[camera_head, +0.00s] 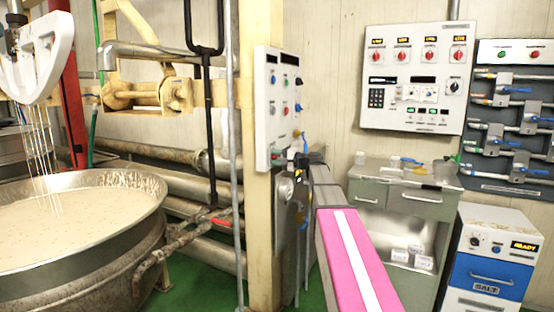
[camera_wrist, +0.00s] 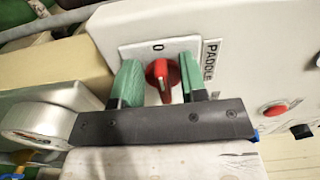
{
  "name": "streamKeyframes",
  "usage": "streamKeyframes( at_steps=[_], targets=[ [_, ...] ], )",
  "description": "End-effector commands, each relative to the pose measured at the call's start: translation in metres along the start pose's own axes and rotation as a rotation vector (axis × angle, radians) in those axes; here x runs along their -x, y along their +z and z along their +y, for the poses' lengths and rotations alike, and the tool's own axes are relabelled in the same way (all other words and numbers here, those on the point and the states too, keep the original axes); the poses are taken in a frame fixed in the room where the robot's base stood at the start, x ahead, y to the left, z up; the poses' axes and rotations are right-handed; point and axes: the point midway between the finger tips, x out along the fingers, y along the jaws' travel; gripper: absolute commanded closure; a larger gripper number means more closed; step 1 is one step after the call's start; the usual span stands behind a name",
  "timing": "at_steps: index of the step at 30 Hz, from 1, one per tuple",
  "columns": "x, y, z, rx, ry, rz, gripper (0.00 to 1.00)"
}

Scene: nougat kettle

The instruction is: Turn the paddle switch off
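The paddle switch (camera_wrist: 160,78) is a red knob with a pale mark, on a white plate with a "0" above it and a "PADDLE" label to its right. It is on a pale control box (camera_wrist: 250,60). My gripper (camera_wrist: 161,76) has two green fingertips, one on each side of the knob, standing apart with narrow gaps to it. I cannot make out any firm contact. In the head view the control box (camera_head: 262,112) is on a cream post, and my gripper (camera_head: 302,162) is at its lower right, mostly hidden. The paddle switch is not clear there.
A kettle (camera_head: 75,287) of pale mix stands at left. A wall panel (camera_head: 412,55) with red knobs hangs behind a grey cabinet (camera_head: 422,196). A blue salt unit (camera_head: 490,274) is at lower right. In the wrist view a red button (camera_wrist: 275,109) is to the right.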

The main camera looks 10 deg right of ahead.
Motion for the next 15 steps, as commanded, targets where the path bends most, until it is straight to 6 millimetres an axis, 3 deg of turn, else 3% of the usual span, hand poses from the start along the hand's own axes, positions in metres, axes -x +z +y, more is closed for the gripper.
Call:
streamKeyframes(
  at_steps=[5, 15],
  targets=[
    [0.016, 0.001, 0.0, 0.0, -0.001, 0.002, 0.61],
    [0.079, 0.001, 0.0, 0.0, 0.0, 0.002, 0.61]
  ],
)
